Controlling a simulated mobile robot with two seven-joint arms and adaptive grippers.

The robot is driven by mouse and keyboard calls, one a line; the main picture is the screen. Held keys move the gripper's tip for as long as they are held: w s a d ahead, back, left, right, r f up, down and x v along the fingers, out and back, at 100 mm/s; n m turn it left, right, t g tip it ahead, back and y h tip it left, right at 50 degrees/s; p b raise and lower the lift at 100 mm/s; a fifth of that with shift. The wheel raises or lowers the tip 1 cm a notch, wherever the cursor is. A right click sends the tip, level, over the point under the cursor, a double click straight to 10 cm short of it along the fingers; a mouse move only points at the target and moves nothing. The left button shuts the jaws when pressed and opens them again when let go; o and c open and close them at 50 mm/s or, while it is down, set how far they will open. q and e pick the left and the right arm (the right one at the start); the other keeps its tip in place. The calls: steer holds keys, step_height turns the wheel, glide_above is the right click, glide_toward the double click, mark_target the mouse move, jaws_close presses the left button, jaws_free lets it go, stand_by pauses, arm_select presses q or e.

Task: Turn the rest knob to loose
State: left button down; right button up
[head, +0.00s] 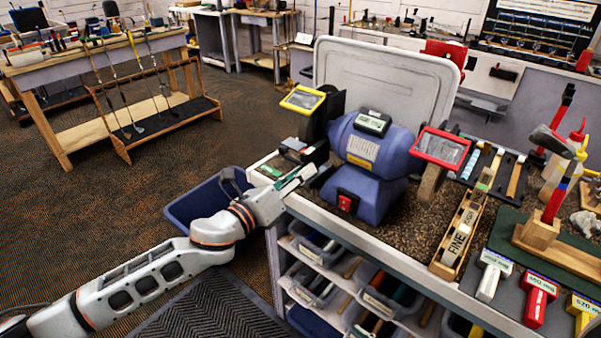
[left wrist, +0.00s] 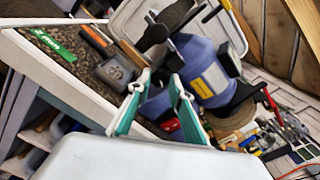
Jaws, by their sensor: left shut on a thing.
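The blue bench grinder (head: 370,155) stands on the workbench, with a dark wheel and a rest at its left side. It also shows in the left wrist view (left wrist: 208,78). My left gripper (head: 309,172) reaches in from the left over the bench edge to the front of that left rest. In the left wrist view its teal-sided fingers (left wrist: 157,86) are close together at the grinder's left side. They are shut on the rest knob, which is mostly hidden between the fingertips. I cannot read the knob's setting. My right gripper is out of view.
A red switch (head: 347,201) sits on the grinder's front, right of my gripper. A green-marked strip (left wrist: 55,45) lies on the bench's left end. A blue bin (head: 190,212) stands on the floor behind my left arm. A wooden box marked FINE (head: 457,245) is at right.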

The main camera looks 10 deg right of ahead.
arm_select(q)
steer(key=c, duration=1.8)
jaws_free()
steer(key=shift+a, duration=0.1)
steer(key=v, duration=1.1)
steer(key=shift+s+a, duration=0.25)
steer(key=shift+s, duration=0.1)
